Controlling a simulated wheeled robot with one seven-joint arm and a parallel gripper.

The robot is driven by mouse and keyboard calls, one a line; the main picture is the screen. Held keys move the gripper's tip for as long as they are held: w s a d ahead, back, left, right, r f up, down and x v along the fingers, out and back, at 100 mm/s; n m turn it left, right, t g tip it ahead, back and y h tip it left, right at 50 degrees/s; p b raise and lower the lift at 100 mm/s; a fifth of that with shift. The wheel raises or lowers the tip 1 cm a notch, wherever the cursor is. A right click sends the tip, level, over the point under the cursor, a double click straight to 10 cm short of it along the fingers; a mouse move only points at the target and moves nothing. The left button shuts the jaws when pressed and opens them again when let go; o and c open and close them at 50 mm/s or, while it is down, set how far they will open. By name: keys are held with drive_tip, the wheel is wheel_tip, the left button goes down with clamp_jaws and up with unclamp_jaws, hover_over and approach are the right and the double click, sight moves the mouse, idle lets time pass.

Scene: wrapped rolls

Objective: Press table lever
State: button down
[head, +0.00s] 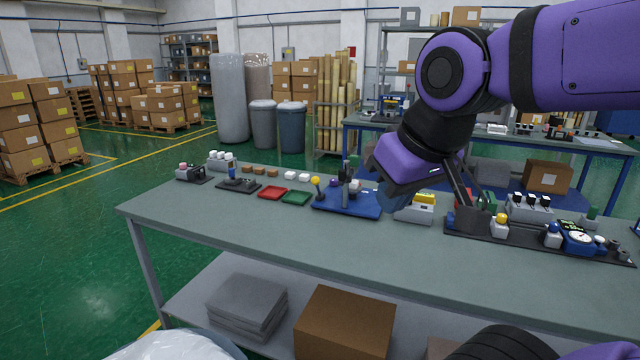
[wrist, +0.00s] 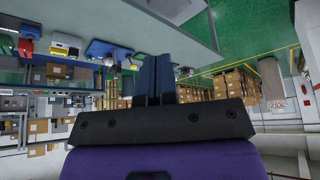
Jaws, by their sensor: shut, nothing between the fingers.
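My gripper (head: 392,196) hangs above the right-middle of the workbench (head: 250,226), with its fingers pointing down and left. In the wrist view its two dark blue fingers (wrist: 158,80) lie together, with nothing between them. A small lever with a yellow ball knob (head: 316,182) stands at the left end of a blue base plate (head: 345,208), left of my gripper and apart from it. A black device with slanted dark rods (head: 458,185) stands right of my gripper. I cannot tell for certain which is the table lever.
A white box with a yellow top (head: 415,208) stands just right of my gripper. Red (head: 272,193) and green (head: 296,198) trays lie to the left. A dark panel with a gauge (head: 578,238) lies at the right. The bench's front strip is clear.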

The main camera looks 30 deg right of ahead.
drive_tip(key=w+r+m+t, duration=0.3)
drive_tip(key=w+m, duration=0.7)
drive_tip(key=w, duration=1.2)
drive_tip(key=w+d+f+m+t, duration=0.1)
drive_tip(key=w+d+f+m, duration=0.15)
drive_tip(key=w+m, duration=0.45)
drive_tip(key=w+d+f+m+t, duration=0.1)
drive_tip(key=w+f+m, duration=0.15)
drive_tip(key=w, duration=0.75)
drive_tip(key=w+d+f+m+t+h, duration=0.1)
drive_tip(key=w+d+f+m, duration=0.35)
drive_tip(key=w, duration=0.25)
drive_tip(key=w+d+f+m+h, duration=0.2)
drive_tip(key=w+d+f+m, duration=0.25)
drive_tip(key=w+f, duration=0.2)
drive_tip(key=w+d+f+m+h, duration=0.1)
drive_tip(key=w+d+f+m, duration=0.2)
drive_tip(key=f+m, duration=0.3)
drive_tip(key=w+d+f+m+h, duration=0.2)
drive_tip(key=d+f+m, duration=0.3)
drive_tip(key=f, duration=0.4)
drive_tip(key=shift+w+d+f+m+h, duration=0.2)
drive_tip(key=shift+w+d+m+h, duration=0.15)
drive_tip(key=shift+w+d, duration=0.15)
